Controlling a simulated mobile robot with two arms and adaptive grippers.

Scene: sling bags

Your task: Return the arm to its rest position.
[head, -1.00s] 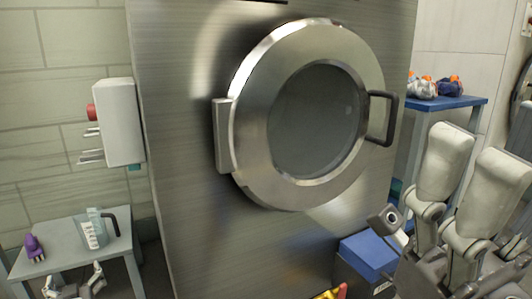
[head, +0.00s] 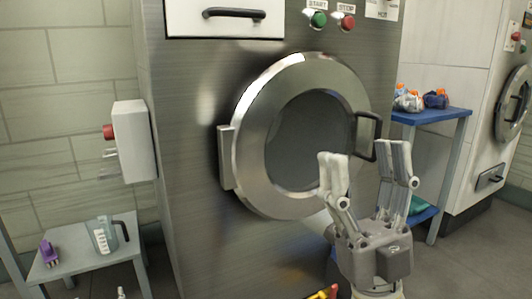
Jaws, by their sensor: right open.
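My right gripper (head: 366,158) is open and empty, its fingers pointing up, in front of the lower right of the machine's round door (head: 247,165). The dark door handle (head: 376,150) shows between its fingers in the picture; I see no grip on it, and the depth gap is hard to judge. The door looks shut, with dark glass. Of my left gripper, only a small pale tip (head: 122,292) seems to show at the bottom edge, so its jaws are hidden.
A small table (head: 70,272) at left bears a measuring jug (head: 103,236) and a purple item (head: 48,253). A white wall box (head: 132,140) hangs above. A blue-topped stand (head: 436,116) with bagged items is at right. Open floor (head: 470,260) lies lower right.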

